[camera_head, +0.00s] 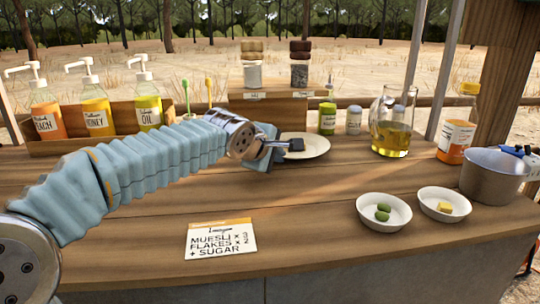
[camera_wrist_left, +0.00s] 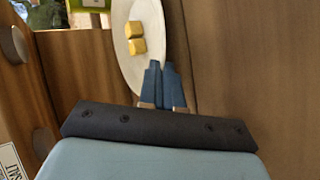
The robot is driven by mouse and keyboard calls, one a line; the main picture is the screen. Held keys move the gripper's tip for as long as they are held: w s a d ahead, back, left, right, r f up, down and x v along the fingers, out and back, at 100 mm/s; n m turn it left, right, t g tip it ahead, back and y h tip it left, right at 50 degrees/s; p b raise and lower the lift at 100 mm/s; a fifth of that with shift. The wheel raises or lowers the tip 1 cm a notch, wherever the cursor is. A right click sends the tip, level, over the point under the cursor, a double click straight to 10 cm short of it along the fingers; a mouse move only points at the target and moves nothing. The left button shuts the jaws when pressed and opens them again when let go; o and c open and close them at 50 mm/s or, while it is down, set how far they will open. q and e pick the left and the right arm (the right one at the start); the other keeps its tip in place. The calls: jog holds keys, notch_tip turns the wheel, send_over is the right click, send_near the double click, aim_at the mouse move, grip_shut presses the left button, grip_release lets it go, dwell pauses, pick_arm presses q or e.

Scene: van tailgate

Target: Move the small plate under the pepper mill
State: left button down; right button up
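The small plate (camera_head: 318,148), white and round, is at the middle of the counter in the head view. In the left wrist view the plate (camera_wrist_left: 125,55) bears two yellow cubes (camera_wrist_left: 136,37). My left gripper (camera_head: 297,146) reaches in from the left at the plate's near-left edge. In the left wrist view its blue fingers (camera_wrist_left: 162,85) are close together at the plate's rim, seemingly pinching it. The pepper mill (camera_head: 300,68), with a dark top and dark contents, stands on a wooden stand behind the plate.
A salt mill (camera_head: 252,70) stands left of the pepper mill on the wooden stand (camera_head: 270,111). Pump bottles (camera_head: 96,118) are at the left. An oil jug (camera_head: 391,135), a pot (camera_head: 490,178) and two small bowls (camera_head: 384,218) are at the right. A note card (camera_head: 221,239) lies in front.

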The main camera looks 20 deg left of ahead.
pick_arm(q)
jog(key=shift+f, duration=0.1)
jog(key=c, duration=1.2)
grip_release()
jog(key=shift+c, duration=0.2)
jog(key=shift+f, duration=0.1)
jog(key=v, duration=1.4)
